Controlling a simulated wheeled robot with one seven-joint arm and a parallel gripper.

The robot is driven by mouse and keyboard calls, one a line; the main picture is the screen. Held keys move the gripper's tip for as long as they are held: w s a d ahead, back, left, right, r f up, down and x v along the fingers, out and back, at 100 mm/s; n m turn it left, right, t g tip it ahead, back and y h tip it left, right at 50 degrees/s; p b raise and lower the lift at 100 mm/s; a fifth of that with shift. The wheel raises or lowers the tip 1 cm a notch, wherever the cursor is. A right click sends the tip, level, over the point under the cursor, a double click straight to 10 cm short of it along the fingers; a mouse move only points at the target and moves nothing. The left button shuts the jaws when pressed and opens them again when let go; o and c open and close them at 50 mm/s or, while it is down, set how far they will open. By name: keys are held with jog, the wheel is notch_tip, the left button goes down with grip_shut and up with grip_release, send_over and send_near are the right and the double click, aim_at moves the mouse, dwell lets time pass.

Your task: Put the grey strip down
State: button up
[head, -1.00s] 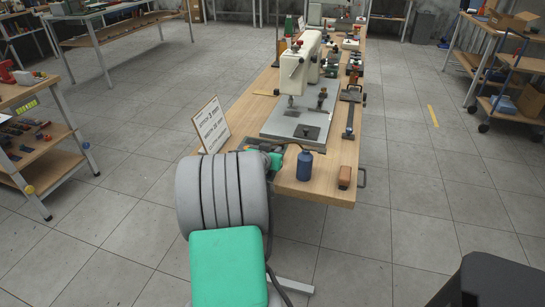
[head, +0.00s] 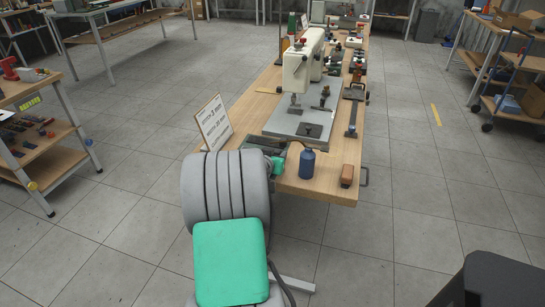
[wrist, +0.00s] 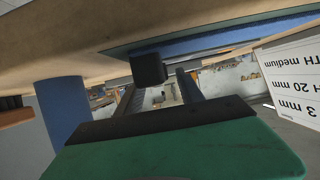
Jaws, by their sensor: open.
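My gripper (wrist: 170,78) shows in the wrist view as two dark fingers standing apart, with nothing visible between them. In the head view my grey arm hides most of it; a green part of it (head: 277,164) shows at the near end of the bench (head: 327,185), left of the blue bottle (head: 307,164). A flat dark grey piece (head: 262,142) lies on the bench just beyond the gripper; I cannot tell whether it is the grey strip. A long, narrow grey bar (head: 352,119) lies near the bench's right edge. The bottle also shows in the wrist view (wrist: 63,115).
A white sign (head: 213,122) stands at the bench's left edge, close to the gripper. A cream press (head: 301,70) on a grey plate (head: 290,122) stands farther back.

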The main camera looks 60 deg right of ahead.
jog(key=v, duration=1.2)
jog(key=w+a+f+n+t+y, duration=0.1)
jog(key=w+a+n+y, duration=0.1)
jog(key=w+a, duration=0.35)
jog(key=w+a+f+n+t+y, duration=0.1)
jog(key=w+a+n+y, duration=0.2)
jog(key=a, duration=0.6)
jog(key=w+a+f+n+t+y, duration=0.1)
jog(key=w+a+n+y, duration=0.1)
jog(key=w+a, duration=0.35)
jog(key=s+a+n+g+y, duration=0.1)
jog(key=s+a+n+y, duration=0.2)
jog(key=a, duration=1)
jog(key=s+a+n+g+y, duration=0.2)
jog(key=s+a+n, duration=0.3)
jog(key=a, duration=0.8)
jog(key=shift+f+n+y, duration=0.15)
jog(key=shift+n+y, duration=0.55)
jog(key=shift+y, duration=0.1)
jog(key=shift+d, duration=0.1)
